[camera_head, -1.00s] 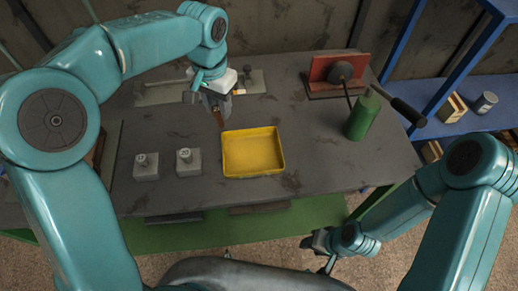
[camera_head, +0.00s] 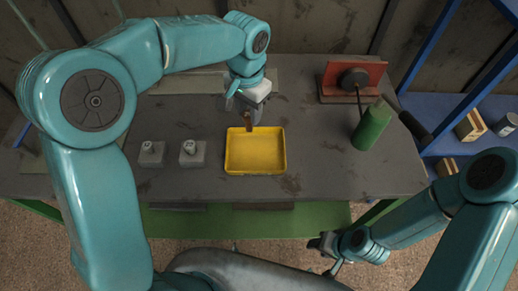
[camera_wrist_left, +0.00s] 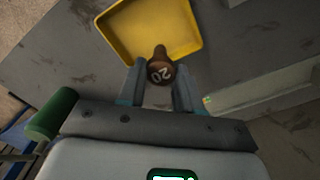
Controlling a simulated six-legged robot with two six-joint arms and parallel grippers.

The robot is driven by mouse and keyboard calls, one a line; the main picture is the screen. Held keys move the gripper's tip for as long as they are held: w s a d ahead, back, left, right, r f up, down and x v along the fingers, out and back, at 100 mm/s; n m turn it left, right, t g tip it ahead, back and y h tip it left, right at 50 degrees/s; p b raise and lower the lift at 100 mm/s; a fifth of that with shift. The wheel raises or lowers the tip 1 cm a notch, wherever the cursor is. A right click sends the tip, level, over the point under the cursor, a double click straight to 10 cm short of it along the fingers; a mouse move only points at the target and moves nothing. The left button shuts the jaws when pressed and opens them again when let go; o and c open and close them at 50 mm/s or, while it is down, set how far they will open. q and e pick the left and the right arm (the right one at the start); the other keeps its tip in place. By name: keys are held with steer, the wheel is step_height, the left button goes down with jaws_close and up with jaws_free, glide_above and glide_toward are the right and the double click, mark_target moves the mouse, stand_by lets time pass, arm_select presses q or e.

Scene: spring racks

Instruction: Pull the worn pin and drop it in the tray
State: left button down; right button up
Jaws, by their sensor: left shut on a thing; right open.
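A brown, rusty-looking pin (camera_wrist_left: 159,66) marked 20 is held between the fingers of my left gripper (camera_wrist_left: 160,88). In the head view the pin (camera_head: 249,124) hangs below my left gripper (camera_head: 248,110), at the back-left edge of the yellow tray (camera_head: 255,168). The tray (camera_wrist_left: 178,34) looks empty and lies just beyond the pin in the left wrist view. I cannot tell whether the pin is over the tray's rim or just behind it. My right gripper (camera_head: 325,242) is open and empty, low in front of the bench.
Two grey blocks with pins (camera_head: 152,154) (camera_head: 192,153) stand left of the tray. A green bottle (camera_head: 371,127) and a red stand (camera_head: 352,80) with a black lever are at the right. Blue shelves (camera_head: 460,145) stand farther right. The bench around the tray is mostly clear.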

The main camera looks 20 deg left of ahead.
mark_target(249, 125)
arm_select(q)
step_height(249, 125, down, 6)
steer(key=b, duration=0.5)
steer(key=shift+r, duration=0.1)
steer(key=c, duration=0.7)
jaws_free()
step_height(249, 125, up, 16)
steer(key=shift+r+p, duration=0.15)
steer(key=shift+p, duration=0.8)
